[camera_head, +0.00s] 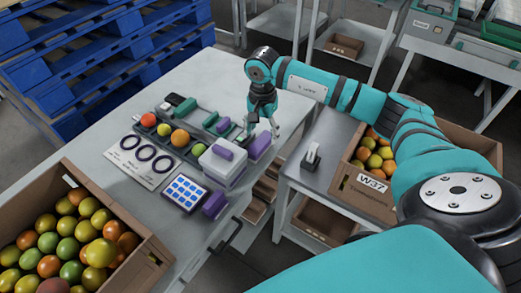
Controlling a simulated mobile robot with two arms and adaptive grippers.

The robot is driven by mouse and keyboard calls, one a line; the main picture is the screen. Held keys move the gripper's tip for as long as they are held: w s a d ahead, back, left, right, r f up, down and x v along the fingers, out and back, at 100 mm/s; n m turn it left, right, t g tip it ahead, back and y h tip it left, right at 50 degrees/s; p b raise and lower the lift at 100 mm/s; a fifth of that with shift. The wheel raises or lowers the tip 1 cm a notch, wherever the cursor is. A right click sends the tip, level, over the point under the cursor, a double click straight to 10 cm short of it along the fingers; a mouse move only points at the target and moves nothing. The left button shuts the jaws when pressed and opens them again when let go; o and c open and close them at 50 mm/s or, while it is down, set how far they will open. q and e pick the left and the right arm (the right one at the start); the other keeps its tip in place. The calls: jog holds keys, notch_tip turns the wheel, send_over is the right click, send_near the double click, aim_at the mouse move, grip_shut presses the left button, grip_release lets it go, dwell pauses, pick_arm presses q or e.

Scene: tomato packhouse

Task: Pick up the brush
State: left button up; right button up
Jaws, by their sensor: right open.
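I cannot make out the brush with certainty. A small green-topped tool (184,108) lies at the back of the grey table and may be it; its details are too small to tell. My right gripper (263,126) points down over the table's right edge, beside a purple block (259,146) and to the right of the green-topped tool. Its fingers are apart, and I see nothing held between them. My left gripper is out of view.
A sorting tray (172,146) holds several tomatoes. A white device (222,164), a ring card (140,160) and a blue-button pad (184,192) crowd the table (203,75). Tomato crates stand left (145,262) and right (365,200). The table's back is clear.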

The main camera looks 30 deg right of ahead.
aim_at(260, 142)
jog(key=f+b, duration=0.2)
jog(key=f, duration=0.1)
jog(key=f+b, duration=0.1)
jog(key=f, duration=0.1)
jog(key=shift+w+a+f, duration=0.1)
jog(key=shift+w+f, duration=0.15)
jog(key=shift+r, duration=0.1)
jog(key=shift+c, duration=0.8)
jog(key=c, duration=1.1)
